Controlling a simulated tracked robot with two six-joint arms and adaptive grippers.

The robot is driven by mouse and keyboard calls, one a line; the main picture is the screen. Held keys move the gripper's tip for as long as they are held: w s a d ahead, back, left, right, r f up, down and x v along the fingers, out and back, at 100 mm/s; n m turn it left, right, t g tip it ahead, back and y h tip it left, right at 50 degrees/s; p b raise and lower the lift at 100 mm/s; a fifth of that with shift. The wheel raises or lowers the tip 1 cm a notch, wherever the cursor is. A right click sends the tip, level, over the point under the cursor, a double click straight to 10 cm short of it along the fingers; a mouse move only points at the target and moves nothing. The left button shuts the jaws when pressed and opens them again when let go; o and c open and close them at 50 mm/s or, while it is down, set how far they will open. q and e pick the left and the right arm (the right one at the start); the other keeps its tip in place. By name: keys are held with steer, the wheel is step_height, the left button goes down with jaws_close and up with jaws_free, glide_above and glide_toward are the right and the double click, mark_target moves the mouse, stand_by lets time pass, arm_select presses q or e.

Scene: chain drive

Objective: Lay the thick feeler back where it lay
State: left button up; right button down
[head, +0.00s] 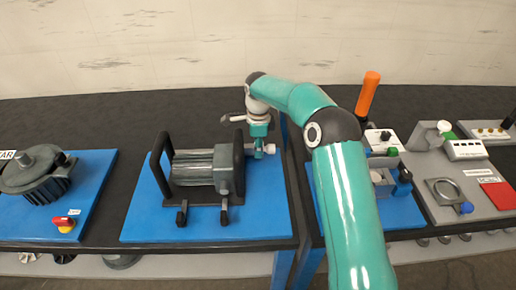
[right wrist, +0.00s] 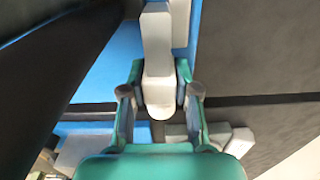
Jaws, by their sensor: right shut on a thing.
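My right gripper (head: 260,148) points down at the right edge of the middle blue board (head: 262,215), beside the motor-like unit. In the right wrist view its two fingers (right wrist: 160,98) are shut on a pale grey block-shaped piece, which looks like the thick feeler (right wrist: 157,62). The piece stretches away from the palm over a blue surface. In the head view only a small pale part shows by the fingertips. I cannot tell whether the feeler touches the surface under it. My left gripper is not in view.
A grey cylindrical unit (head: 200,170) with black end plates stands just left of the gripper. Several grey blocks (right wrist: 222,134) lie near the palm in the right wrist view. An orange handle (head: 368,92) rises at the right. A motor (head: 38,175) sits at far left.

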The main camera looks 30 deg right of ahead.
steer(key=c, duration=0.9)
jaws_free()
steer(key=shift+s+f, duration=0.1)
steer(key=shift+f, duration=0.5)
steer(key=shift+o, duration=0.3)
steer(key=shift+r, duration=0.2)
